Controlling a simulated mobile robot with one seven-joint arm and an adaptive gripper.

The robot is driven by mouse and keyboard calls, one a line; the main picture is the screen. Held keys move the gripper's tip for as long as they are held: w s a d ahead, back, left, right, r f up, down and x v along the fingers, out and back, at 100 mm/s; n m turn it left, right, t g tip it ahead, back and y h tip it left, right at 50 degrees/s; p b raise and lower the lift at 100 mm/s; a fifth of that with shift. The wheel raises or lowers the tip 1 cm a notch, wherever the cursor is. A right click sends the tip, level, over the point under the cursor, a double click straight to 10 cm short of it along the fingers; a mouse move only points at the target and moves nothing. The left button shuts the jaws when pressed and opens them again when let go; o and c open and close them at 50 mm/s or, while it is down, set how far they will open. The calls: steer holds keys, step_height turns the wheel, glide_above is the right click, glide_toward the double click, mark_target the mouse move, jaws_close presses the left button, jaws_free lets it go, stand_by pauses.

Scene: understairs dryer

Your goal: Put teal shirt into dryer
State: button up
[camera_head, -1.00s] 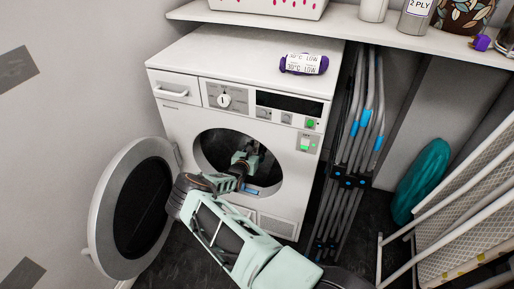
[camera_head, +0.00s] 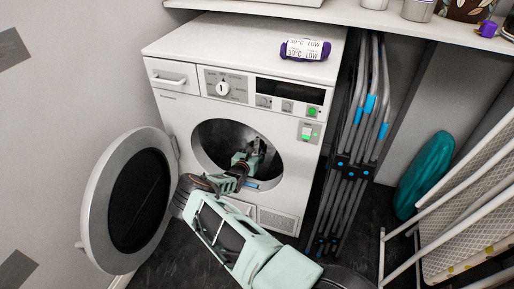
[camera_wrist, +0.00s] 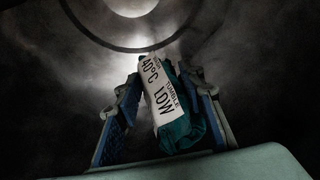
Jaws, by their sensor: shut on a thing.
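The white dryer (camera_head: 185,125) stands against the wall. Its round door (camera_head: 128,195) is swung open to the left. My gripper (camera_head: 250,160) reaches through the round opening into the drum. In the wrist view my gripper (camera_wrist: 160,115) is shut on the teal shirt (camera_wrist: 190,130), a rolled bundle with a white label reading 40°C LOW TUMBLE. The shirt sits between the two blue-padded fingers, inside the dark drum (camera_wrist: 60,70). In the head view the shirt is hidden by my gripper and the drum's shadow.
A purple rolled garment with a white label (camera_head: 306,49) lies on the dryer top. Folded grey racks (camera_head: 352,150) stand right of the dryer. A teal oval object (camera_head: 424,175) and a patterned ironing board (camera_head: 470,205) are farther right. A shelf (camera_head: 350,16) runs above.

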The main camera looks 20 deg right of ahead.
steer(key=shift+f+b, duration=0.35)
steer(key=shift+f, duration=0.65)
steer(key=o, duration=1.3)
steer(key=shift+o, duration=0.2)
steer(key=v, duration=1.2)
